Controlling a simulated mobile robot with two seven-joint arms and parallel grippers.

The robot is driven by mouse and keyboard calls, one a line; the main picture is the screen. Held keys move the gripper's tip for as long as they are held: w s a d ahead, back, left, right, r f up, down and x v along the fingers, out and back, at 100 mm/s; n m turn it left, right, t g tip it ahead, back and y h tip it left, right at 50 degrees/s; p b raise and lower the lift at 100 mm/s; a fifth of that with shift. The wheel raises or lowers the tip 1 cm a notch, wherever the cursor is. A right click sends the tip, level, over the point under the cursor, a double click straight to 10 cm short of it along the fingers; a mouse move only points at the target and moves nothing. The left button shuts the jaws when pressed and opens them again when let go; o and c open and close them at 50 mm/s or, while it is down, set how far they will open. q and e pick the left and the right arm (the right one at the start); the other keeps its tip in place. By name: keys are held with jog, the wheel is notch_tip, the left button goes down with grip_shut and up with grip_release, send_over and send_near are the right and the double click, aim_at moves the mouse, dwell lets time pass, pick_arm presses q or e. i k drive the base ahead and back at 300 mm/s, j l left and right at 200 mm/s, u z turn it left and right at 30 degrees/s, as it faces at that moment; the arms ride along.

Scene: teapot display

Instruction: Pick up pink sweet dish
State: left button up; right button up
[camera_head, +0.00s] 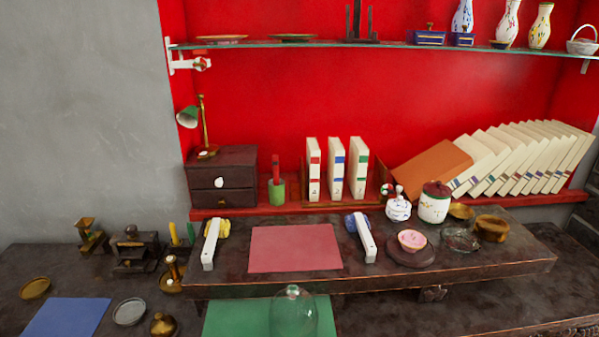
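The pink sweet dish (412,240) is a small round bowl with a pink inside and a pale rim. It stands upright on a round dark brown board (426,258) at the right part of the raised wooden shelf (460,268). Neither of my grippers shows in the head view. Nothing covers the dish.
A white lidded jar (434,206) and a small white pot (398,208) stand just behind the dish. A glass dish (460,240) and a brown bowl (491,228) are to its right. A white bar (364,240) lies to its left, beside a pink mat (295,249).

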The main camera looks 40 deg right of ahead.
aim_at(412, 241)
jog(key=z, duration=1.9)
